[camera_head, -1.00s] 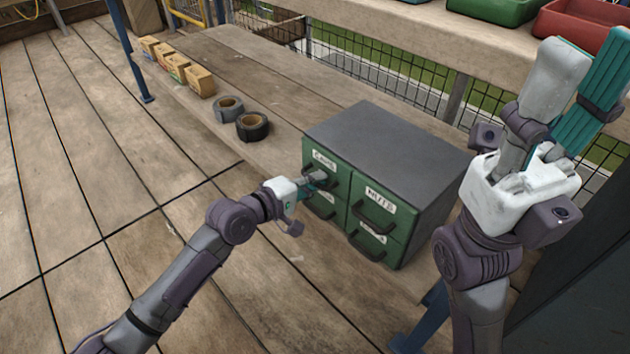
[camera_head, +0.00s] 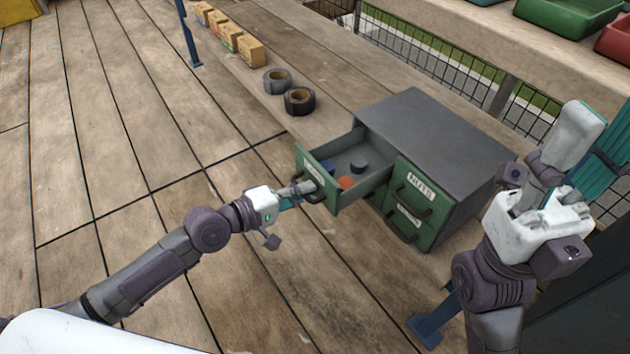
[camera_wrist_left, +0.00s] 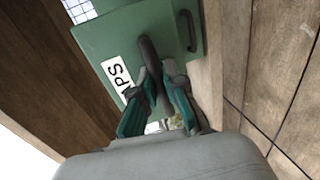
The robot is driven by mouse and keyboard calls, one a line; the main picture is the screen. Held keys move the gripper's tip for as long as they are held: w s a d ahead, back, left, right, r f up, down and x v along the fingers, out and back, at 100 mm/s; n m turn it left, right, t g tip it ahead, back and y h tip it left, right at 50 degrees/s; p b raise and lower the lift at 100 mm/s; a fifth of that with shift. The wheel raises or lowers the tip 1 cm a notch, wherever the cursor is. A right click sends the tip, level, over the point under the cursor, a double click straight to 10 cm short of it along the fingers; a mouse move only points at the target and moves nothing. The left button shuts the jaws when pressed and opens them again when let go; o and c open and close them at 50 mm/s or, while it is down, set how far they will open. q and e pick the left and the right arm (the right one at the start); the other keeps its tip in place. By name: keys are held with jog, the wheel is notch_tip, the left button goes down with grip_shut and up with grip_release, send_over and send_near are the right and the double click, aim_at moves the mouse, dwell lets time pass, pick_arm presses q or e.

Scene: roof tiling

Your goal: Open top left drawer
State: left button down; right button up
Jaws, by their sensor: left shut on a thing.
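A green and grey drawer cabinet (camera_head: 440,130) stands on the wooden bench. Its top left drawer (camera_head: 345,200) is pulled well out, and a few small items, one orange and others dark, lie inside. My left gripper (camera_head: 303,191) is at the front of this drawer, shut on its dark handle. In the left wrist view the fingers (camera_wrist_left: 160,95) close around the dark handle (camera_wrist_left: 150,58) beside a white label.
Two tape rolls (camera_head: 299,100) and several small cardboard boxes (camera_head: 250,50) stand along the bench left of the cabinet. Green and red trays (camera_head: 570,15) sit on a higher shelf at the back.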

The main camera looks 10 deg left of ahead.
pick_arm(q)
jog(key=c, duration=1.5)
grip_release()
jog(key=shift+w, duration=0.1)
jog(key=shift+v, duration=6)
